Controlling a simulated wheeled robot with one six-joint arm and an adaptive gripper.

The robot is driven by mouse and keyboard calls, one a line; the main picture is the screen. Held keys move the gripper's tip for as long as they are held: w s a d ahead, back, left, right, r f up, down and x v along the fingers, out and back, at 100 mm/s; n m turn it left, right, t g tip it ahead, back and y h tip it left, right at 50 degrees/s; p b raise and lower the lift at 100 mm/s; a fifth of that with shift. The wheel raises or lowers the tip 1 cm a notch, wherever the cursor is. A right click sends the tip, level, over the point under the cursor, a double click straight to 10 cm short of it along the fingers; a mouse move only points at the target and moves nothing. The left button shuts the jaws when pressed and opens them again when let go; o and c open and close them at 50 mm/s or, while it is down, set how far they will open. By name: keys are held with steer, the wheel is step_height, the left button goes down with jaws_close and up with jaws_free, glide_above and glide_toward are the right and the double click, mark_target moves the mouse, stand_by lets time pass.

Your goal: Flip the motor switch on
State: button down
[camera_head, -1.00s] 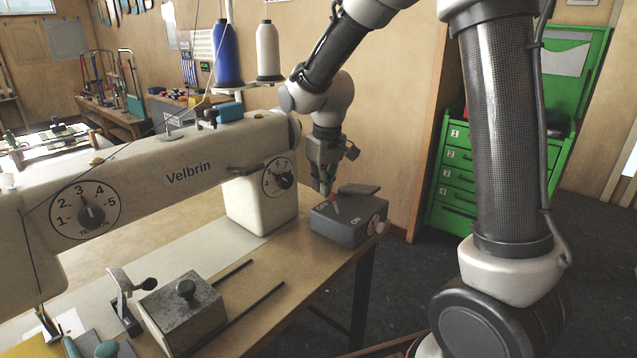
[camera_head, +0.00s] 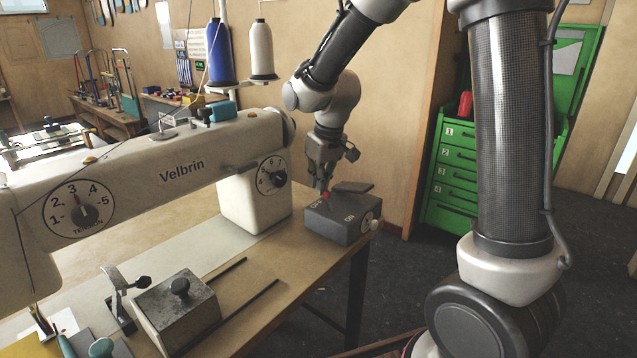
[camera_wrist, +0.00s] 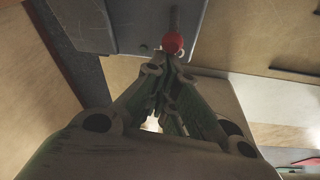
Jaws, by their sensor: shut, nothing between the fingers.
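The motor switch is a dark grey box (camera_head: 338,229) on the right end of the sewing table, marked OFF on the left of its top and ON on the right. Its lever has a red ball tip (camera_head: 325,196), which shows near the OFF mark. The red ball (camera_wrist: 172,43) and grey stem (camera_wrist: 174,18) also show in the wrist view. My gripper (camera_head: 322,188) is shut and empty, pointing down at the ball. In the wrist view the fingertips (camera_wrist: 166,62) are just beside the ball; I cannot tell whether they touch it.
The Velbrin sewing machine (camera_head: 170,165) stands just left of the switch, with blue (camera_head: 221,53) and white (camera_head: 261,50) thread cones behind. A dark flat plate (camera_head: 352,187) is at the box's back edge. A metal block (camera_head: 178,312) lies in front. A green drawer cabinet (camera_head: 462,175) stands behind right.

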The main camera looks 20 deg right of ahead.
steer(key=shift+s+d+r, duration=0.1)
steer(key=shift+s+d+r+t+y, duration=0.2)
steer(key=shift+s+t+y, duration=0.2)
steer(key=shift+t, duration=0.3)
steer(key=shift+s+d+r, duration=0.25)
steer(key=shift+s+d, duration=0.1)
steer(key=shift+s, duration=0.2)
steer(key=shift+s+d+r, duration=0.2)
steer(key=shift+s+d, duration=0.15)
steer(key=shift+s, duration=0.15)
steer(key=shift+r, duration=0.1)
steer(key=shift+r, duration=0.7)
steer(key=shift+w, duration=0.1)
